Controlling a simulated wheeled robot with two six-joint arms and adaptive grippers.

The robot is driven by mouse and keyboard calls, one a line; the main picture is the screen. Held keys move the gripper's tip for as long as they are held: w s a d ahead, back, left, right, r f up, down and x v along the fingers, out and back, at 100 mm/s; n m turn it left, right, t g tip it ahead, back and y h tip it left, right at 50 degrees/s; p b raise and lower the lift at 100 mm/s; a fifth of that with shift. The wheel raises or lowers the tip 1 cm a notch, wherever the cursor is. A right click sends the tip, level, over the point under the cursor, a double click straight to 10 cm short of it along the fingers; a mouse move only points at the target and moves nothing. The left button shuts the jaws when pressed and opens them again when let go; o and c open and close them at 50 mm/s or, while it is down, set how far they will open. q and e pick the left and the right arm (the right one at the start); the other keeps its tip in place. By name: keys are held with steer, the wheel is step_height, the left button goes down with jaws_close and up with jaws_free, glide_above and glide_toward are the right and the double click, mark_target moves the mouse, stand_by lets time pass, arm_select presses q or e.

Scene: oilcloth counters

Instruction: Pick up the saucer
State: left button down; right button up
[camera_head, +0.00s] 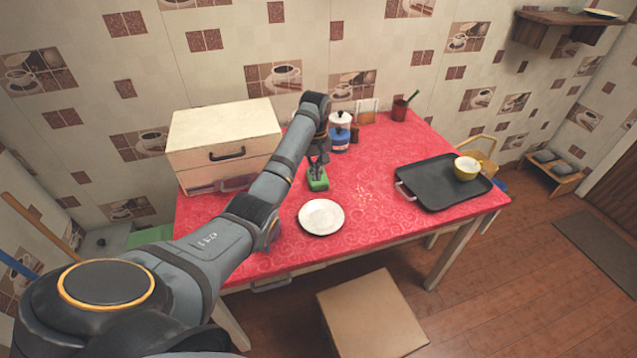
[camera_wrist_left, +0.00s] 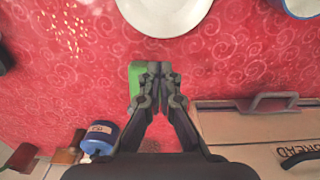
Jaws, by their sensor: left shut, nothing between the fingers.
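The white saucer (camera_head: 321,217) lies flat on the red oilcloth near the front edge of the table. It also shows at the top of the left wrist view (camera_wrist_left: 165,12), cut off by the frame edge. My left gripper (camera_head: 319,160) points down over the table, behind the saucer and apart from it. In the left wrist view its fingertips (camera_wrist_left: 159,70) are together with nothing between them. A green block-like thing (camera_head: 317,181) is right by the fingertips, partly hidden by them in the wrist view. My right gripper is not in view.
A cream bread box (camera_head: 222,137) stands back left. A blue and white jar (camera_head: 339,134) and a red cup (camera_head: 400,110) stand at the back. A blue-rimmed vessel (camera_wrist_left: 301,7) shows in the wrist view.

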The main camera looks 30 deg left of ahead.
arm_select(q)
step_height(320, 180, down, 3)
steer(key=shift+d+f, duration=0.1)
steer(key=shift+f, duration=0.1)
step_height(320, 180, down, 4)
steer(key=shift+w+f, duration=0.1)
steer(key=shift+f, duration=0.9)
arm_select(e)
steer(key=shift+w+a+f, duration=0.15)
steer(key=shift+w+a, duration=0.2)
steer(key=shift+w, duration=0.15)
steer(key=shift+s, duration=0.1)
